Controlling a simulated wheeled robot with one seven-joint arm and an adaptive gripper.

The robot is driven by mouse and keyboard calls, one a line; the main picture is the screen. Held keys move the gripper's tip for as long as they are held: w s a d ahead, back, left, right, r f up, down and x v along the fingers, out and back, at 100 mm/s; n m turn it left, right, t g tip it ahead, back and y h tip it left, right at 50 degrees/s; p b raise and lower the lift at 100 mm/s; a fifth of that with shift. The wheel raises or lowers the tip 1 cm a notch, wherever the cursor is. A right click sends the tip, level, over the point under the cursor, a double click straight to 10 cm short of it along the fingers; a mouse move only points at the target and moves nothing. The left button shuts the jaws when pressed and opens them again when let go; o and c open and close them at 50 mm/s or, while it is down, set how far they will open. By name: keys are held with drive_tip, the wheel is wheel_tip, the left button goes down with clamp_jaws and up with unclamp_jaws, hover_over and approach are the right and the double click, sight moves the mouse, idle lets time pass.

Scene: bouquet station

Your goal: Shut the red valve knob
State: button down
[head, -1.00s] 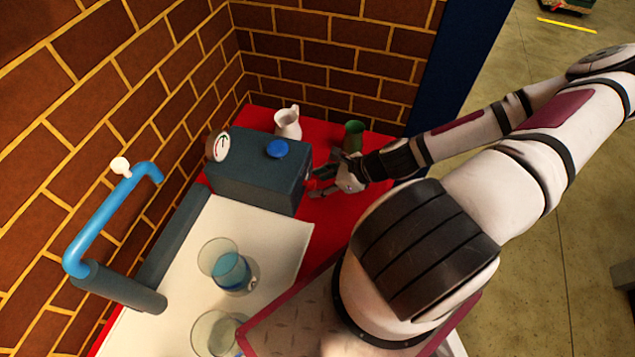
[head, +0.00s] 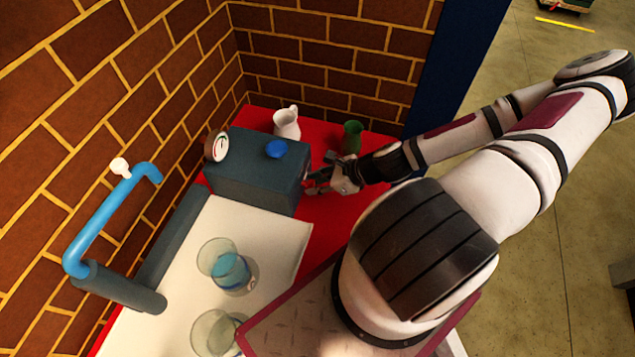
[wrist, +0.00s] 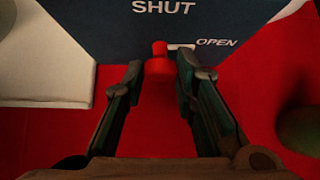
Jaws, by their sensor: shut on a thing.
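The red valve knob (wrist: 158,66) shows in the wrist view, on the face of the dark blue-grey box (wrist: 100,25). The word SHUT stands above it and OPEN to its right. A short white mark beside the knob lies on the OPEN side. My gripper (wrist: 160,72) has one finger on each side of the knob and is shut on it. In the head view my gripper (head: 314,182) is at the right end of the box (head: 245,180). The knob is mostly hidden there.
The box carries a round gauge (head: 217,146) and a blue cap (head: 276,149). A white jug (head: 287,124) and a green cup (head: 352,137) stand behind on the red top (head: 325,226). Glass vessels (head: 231,270) stand in front, near a blue pipe (head: 100,220).

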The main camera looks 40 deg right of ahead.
drive_tip(key=h+p, duration=0.1)
drive_tip(key=n+t+h+p, duration=0.1)
drive_tip(key=t+p, duration=0.1)
drive_tip(key=shift+s+a+r+n+h+p, duration=0.1)
drive_tip(key=shift+s+a+n+h+p, duration=0.2)
drive_tip(key=shift+s+a+n+h, duration=0.1)
drive_tip(key=n+t+h+p, duration=0.1)
drive_tip(key=p, duration=0.1)
drive_tip(key=n+t+h+p, duration=0.1)
drive_tip(key=t+p, duration=0.1)
drive_tip(key=shift+s+a+f+n+h, duration=0.1)
drive_tip(key=shift+f+n+h, duration=0.2)
drive_tip(key=shift+h, duration=0.1)
drive_tip(key=n+t+h, duration=0.1)
drive_tip(key=n+t+h+p, duration=0.1)
drive_tip(key=shift+a+f+t, duration=0.15)
drive_tip(key=shift+f+t, duration=0.2)
drive_tip(key=shift+t, duration=0.05)
drive_tip(key=shift+f+n+t+h+b, duration=0.15)
drive_tip(key=shift+n+t+h+b, duration=0.15)
drive_tip(key=shift+n+t+b, duration=0.6)
drive_tip(key=shift+n+t, duration=0.3)
drive_tip(key=shift+n, duration=0.1)
drive_tip(key=c, duration=1.3)
unclamp_jaws()
